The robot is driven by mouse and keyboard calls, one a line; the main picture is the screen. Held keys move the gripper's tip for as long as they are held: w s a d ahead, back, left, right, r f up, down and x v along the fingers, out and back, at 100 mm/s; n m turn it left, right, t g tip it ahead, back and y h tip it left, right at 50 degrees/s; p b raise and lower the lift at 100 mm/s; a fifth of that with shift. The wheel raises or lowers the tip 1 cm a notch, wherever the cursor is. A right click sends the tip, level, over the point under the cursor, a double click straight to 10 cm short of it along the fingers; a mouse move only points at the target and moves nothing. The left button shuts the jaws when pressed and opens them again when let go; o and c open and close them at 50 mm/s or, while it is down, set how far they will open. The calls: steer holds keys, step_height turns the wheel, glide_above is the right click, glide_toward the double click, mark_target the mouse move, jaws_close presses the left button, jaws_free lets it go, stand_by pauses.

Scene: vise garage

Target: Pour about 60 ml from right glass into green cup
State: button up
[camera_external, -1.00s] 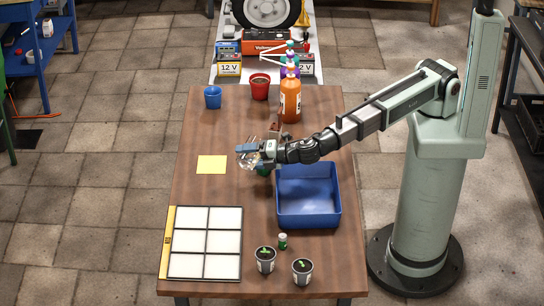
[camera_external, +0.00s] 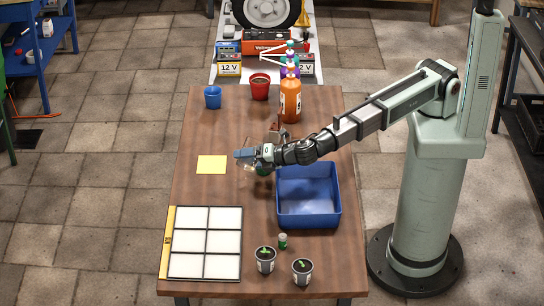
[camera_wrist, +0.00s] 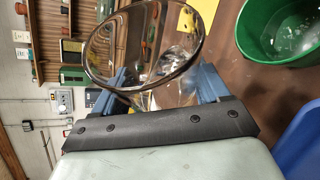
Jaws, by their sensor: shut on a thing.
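My gripper (camera_wrist: 162,90) is shut on a clear glass (camera_wrist: 140,45), with blue fingers on either side of it. In the external view my gripper (camera_external: 246,156) is above the table, and the glass is faint and hard to make out there. The green cup (camera_wrist: 262,45) stands on the table at the upper right of the wrist view, apart from the glass. Something pale shows inside the cup; I cannot tell how much liquid it holds. In the external view the green cup (camera_external: 263,169) is mostly hidden by my gripper.
A blue bin (camera_external: 308,216) is right of the gripper. An orange bottle (camera_external: 290,101), red pot (camera_external: 260,88) and blue cup (camera_external: 212,97) stand behind. A yellow note (camera_external: 211,164) lies left; a panelled tray (camera_external: 172,245) and two seedling pots (camera_external: 265,262) are in front.

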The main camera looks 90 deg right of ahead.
steer(key=shift+r+n+g, duration=0.2)
steer(key=shift+n+g, duration=0.1)
steer(key=shift+n, duration=0.4)
steer(key=shift+a+f+n+g+h, duration=0.1)
steer(key=shift+f+n+g+h, duration=0.2)
steer(key=shift+f+n+h, duration=0.35)
steer(key=shift+r, duration=0.1)
